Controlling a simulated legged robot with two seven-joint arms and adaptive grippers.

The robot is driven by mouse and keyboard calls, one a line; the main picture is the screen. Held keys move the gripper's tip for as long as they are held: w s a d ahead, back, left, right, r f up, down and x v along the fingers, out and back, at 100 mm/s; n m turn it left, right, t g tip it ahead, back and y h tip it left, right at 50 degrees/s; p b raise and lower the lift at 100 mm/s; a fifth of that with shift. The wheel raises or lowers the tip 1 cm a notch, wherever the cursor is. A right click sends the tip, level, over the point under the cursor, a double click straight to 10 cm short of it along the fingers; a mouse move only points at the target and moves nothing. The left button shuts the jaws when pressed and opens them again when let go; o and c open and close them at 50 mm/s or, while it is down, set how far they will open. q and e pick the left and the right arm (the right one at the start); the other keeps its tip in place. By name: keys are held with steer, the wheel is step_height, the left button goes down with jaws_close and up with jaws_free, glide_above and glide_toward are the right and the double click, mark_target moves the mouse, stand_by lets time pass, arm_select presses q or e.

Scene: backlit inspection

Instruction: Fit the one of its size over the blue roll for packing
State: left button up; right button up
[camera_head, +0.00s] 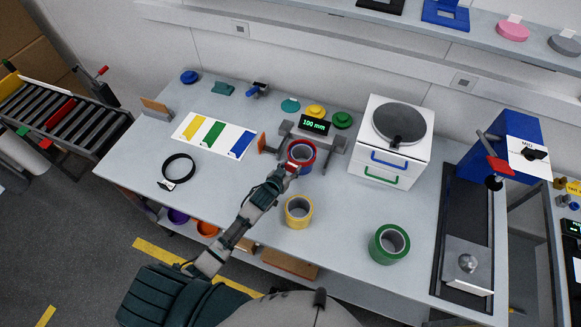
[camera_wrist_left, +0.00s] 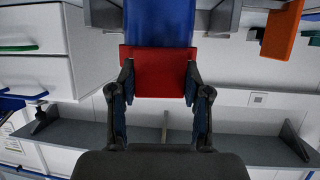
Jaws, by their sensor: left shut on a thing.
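My left gripper (camera_head: 291,168) is shut on a red ring-shaped piece (camera_head: 301,146) at the back middle of the table. In the left wrist view, which looks upside down, the red piece (camera_wrist_left: 160,70) sits between both fingers, and the blue roll (camera_wrist_left: 160,22) joins its edge. The red piece looks slightly wider than the roll. Blue also shows beneath the red rim in the head view. How far the red piece reaches over the roll I cannot tell. A yellow roll (camera_head: 299,212) and a green roll (camera_head: 389,244) stand apart on the table. My right gripper is not in view.
A gauge with a "100 mm" display (camera_head: 314,125) stands just behind. A white drawer unit (camera_head: 381,160) is to the right. Several coloured discs, such as the green one (camera_head: 342,119), lie along the back.

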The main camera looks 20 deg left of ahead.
arm_select(q)
steer(key=shift+f+b, duration=1.45)
steer(key=shift+f, duration=1)
steer(key=shift+r, duration=0.1)
steer(key=shift+r+p, duration=0.15)
steer(key=shift+p, duration=0.35)
steer(key=shift+f, duration=0.25)
steer(key=shift+r, duration=0.1)
